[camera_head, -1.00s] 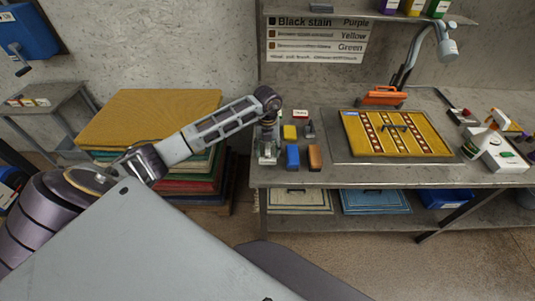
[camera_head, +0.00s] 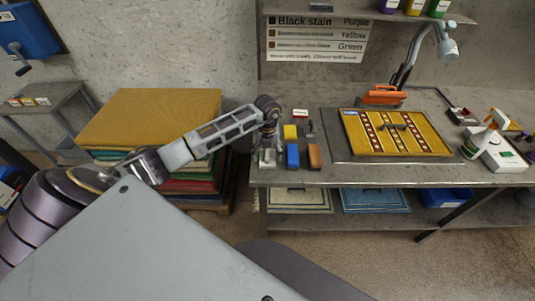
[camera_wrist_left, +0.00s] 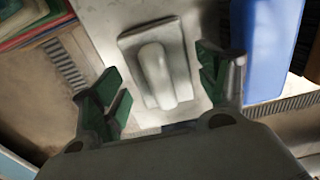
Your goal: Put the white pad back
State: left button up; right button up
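The white pad (camera_head: 267,158) is a pale block with a raised grip. It lies at the front left corner of the grey workbench, left of the blue pad (camera_head: 292,156). My left gripper (camera_head: 269,143) is just behind and over it in the head view. In the left wrist view the white pad (camera_wrist_left: 160,65) shows between and beyond the two green-lined fingers of my left gripper (camera_wrist_left: 162,92). The fingers are spread, with nothing between their tips that they touch. My right gripper is out of view.
An orange pad (camera_head: 314,156), a yellow pad (camera_head: 290,132) and a dark-handled pad (camera_head: 309,128) stand close by. A yellow rug (camera_head: 440,146) lies on the workbench (camera_head: 385,176) to the right. Stacked rugs (camera_head: 150,118) stand left of the bench.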

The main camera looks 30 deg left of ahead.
aim_at(267, 153)
pick_arm(q)
jog(key=shift+r, duration=0.2)
dwell(0.3)
notch_tip(267, 153, up, 12)
jog(key=b, duration=0.2)
dwell(0.5)
dwell(0.5)
